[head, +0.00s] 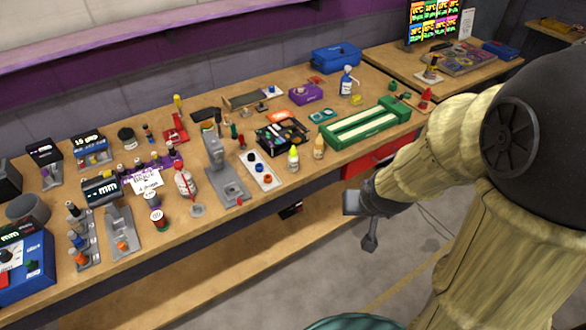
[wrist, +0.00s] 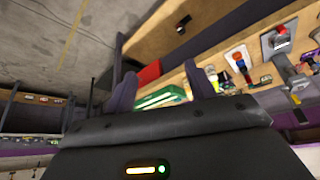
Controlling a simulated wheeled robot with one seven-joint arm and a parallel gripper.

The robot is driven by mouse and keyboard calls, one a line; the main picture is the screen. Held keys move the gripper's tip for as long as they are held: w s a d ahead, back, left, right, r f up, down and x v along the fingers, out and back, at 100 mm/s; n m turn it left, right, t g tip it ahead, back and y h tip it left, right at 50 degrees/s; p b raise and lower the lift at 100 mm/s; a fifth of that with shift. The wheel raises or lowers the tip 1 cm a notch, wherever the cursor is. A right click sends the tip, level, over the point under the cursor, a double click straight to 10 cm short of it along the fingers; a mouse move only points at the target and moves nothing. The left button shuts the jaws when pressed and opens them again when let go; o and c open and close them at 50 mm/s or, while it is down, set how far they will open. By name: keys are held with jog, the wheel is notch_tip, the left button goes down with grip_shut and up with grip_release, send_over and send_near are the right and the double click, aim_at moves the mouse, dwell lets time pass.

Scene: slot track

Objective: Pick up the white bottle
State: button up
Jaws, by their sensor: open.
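Several bottles on the workbench in the head view are at least partly white. One white bottle (head: 185,181) with red markings stands near the front edge, left of the grey press. A pale bottle with a yellow-green top (head: 293,158) stands at the front, left of the green tray. I cannot tell which one the task means. My gripper (head: 361,222) is open and empty, in front of the bench and apart from all bottles. Its two fingers also show in the wrist view (wrist: 162,90).
The workbench (head: 250,205) is crowded with small tools, paint pots and boxes. A green tray (head: 367,124) lies at its right end, above a red drawer (head: 376,157). A grey press (head: 226,182) stands mid-bench. The floor (head: 330,265) before the bench is clear.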

jog(key=w+a+f+n+t+y+b, duration=0.2)
jog(key=w+a+f+t+y+b, duration=0.3)
jog(key=w+a+f+t+b, duration=0.6)
jog(key=shift+w+a+f+n+t+b, duration=0.35)
jog(key=shift+w+f+b, duration=0.6)
jog(key=shift+b, duration=2.35)
